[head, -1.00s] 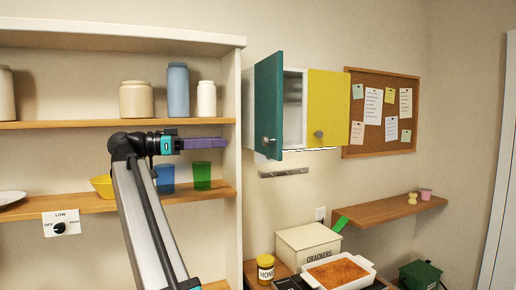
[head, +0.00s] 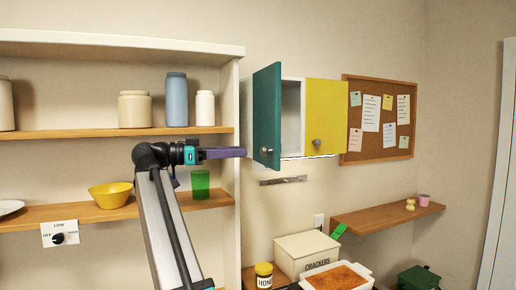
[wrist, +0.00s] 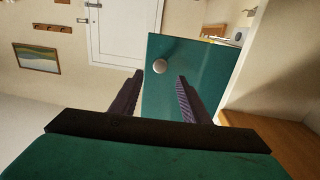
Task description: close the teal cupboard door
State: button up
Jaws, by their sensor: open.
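The teal cupboard door (head: 266,115) stands open, swung out from the left side of the wall cupboard (head: 291,115). Its round knob (head: 264,151) is low on the panel. My gripper (head: 243,153) has purple fingers pointing right, with their tips just left of the door at about knob height. I cannot tell whether they touch it. In the wrist view the teal door (wrist: 185,95) lies ahead of my open fingers (wrist: 160,76), and the knob (wrist: 159,66) shows between and beyond the tips. Nothing is held.
A yellow door (head: 325,120) covers the cupboard's right side. The white shelf unit (head: 232,100) with jars and a yellow bowl (head: 110,195) is close behind my arm. A rail (head: 283,181) is below the cupboard; a cracker box (head: 306,250) stands lower.

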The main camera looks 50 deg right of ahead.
aim_at(261, 150)
jog(key=shift+p+x, duration=1.15)
jog(key=shift+x, duration=2.7)
grip_shut()
